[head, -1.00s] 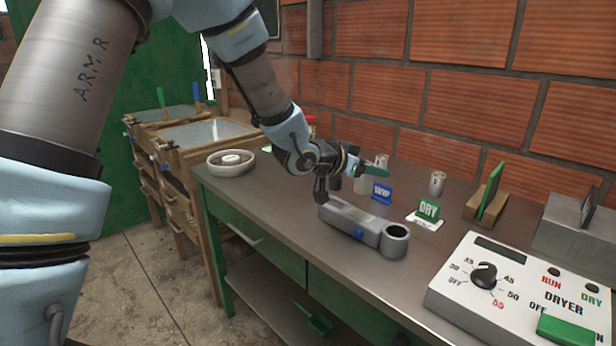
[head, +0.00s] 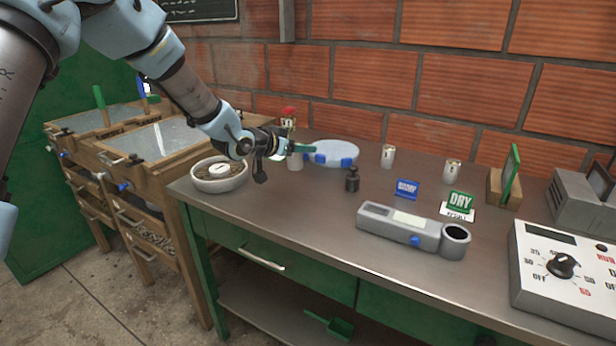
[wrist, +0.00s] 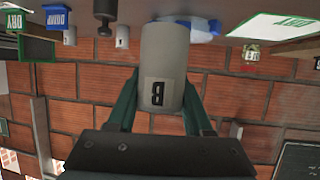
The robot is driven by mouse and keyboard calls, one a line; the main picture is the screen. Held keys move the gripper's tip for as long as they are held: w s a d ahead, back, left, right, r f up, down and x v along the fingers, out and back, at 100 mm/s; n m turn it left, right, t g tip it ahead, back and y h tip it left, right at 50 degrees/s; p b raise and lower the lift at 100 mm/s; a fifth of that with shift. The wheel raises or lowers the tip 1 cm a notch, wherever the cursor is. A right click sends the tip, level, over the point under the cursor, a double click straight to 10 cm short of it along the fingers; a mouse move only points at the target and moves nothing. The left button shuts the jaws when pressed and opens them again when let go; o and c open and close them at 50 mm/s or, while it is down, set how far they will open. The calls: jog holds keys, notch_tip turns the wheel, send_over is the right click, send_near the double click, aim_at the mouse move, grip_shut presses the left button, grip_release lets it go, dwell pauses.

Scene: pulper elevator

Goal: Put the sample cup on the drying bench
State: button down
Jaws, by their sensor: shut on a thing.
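My gripper (head: 292,150) is shut on a pale grey sample cup (head: 295,163) near the back left of the steel-topped bench (head: 310,205). In the wrist view the cup (wrist: 163,55) sits upside down in the picture between two green fingers, with a dark-marked label facing the camera. I cannot tell whether its base touches the bench top. A green DRY sign (head: 460,202) with a white card stands on the right of the bench. Two similar cups stand near the wall, one at the middle (head: 388,157) and one farther right (head: 453,172).
A round dish (head: 219,177) stands at the bench's left end. A dark weight (head: 352,180), a blue sign (head: 407,189), a grey meter (head: 398,225) and the dryer panel (head: 565,270) stand rightward.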

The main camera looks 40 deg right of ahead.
notch_tip(320, 180, down, 8)
jog(key=shift+f+p, duration=0.25)
jog(key=shift+p, duration=0.65)
jog(key=shift+f, duration=0.2)
jog(key=shift+c, duration=1.5)
grip_release()
jog(key=shift+r, duration=0.1)
jog(key=shift+r, duration=0.25)
jog(key=b+v, duration=0.2)
jog(key=v, duration=1)
jog(key=shift+b, duration=0.4)
